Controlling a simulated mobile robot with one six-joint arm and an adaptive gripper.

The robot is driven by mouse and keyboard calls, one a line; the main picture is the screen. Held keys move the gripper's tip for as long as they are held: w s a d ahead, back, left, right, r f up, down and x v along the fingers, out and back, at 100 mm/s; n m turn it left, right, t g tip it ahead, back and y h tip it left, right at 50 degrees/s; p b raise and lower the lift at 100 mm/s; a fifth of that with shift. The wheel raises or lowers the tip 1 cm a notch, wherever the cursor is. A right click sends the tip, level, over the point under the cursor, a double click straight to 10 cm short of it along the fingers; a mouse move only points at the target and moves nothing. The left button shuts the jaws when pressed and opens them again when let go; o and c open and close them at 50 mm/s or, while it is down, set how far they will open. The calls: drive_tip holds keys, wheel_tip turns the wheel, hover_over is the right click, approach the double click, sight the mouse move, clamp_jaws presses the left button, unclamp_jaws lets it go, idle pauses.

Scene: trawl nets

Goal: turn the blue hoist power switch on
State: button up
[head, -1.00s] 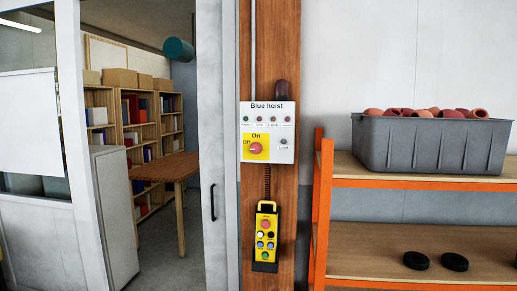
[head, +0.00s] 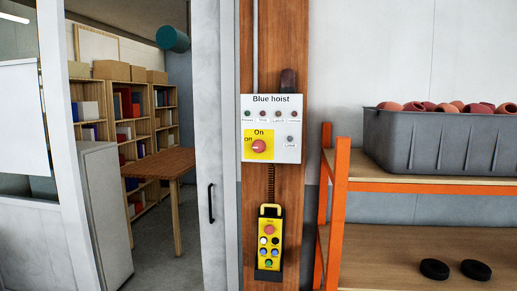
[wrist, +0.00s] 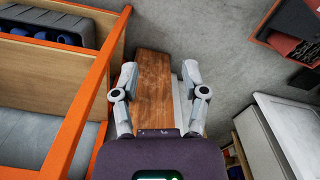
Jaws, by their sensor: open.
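The blue hoist panel (head: 271,128) is a white box on a wooden post, labelled "Blue hoist". Its power switch is a red rotary knob (head: 259,146) on a yellow plate marked "On" at the top and "Off" at the left. The small picture does not clearly show which mark the knob points to. My gripper (wrist: 159,80) shows only in the wrist view, its two fingers spread apart and empty. The wooden post (wrist: 154,92) lies between and beyond the fingers there. The panel cannot be made out in the wrist view.
A yellow pendant control (head: 269,242) hangs below the panel on a coiled cord. An orange-framed shelf (head: 337,215) with a grey crate (head: 440,145) stands close on the right. A door with a black handle (head: 211,203) is at the left.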

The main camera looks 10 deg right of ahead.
drive_tip(key=o, duration=0.5)
drive_tip(key=shift+w, duration=0.2)
drive_tip(key=t+h+p, duration=0.5)
drive_tip(key=t+p, duration=1.7)
drive_tip(key=p, duration=0.1)
approach(258, 148)
drive_tip(key=d+v, duration=0.1)
drive_tip(key=v, duration=0.2)
drive_tip(key=shift+a, duration=0.4)
drive_tip(key=p+x, duration=0.4)
drive_tip(key=x, duration=0.9)
drive_tip(key=shift+w+r+p, duration=0.1)
drive_tip(key=shift+w+p, duration=0.25)
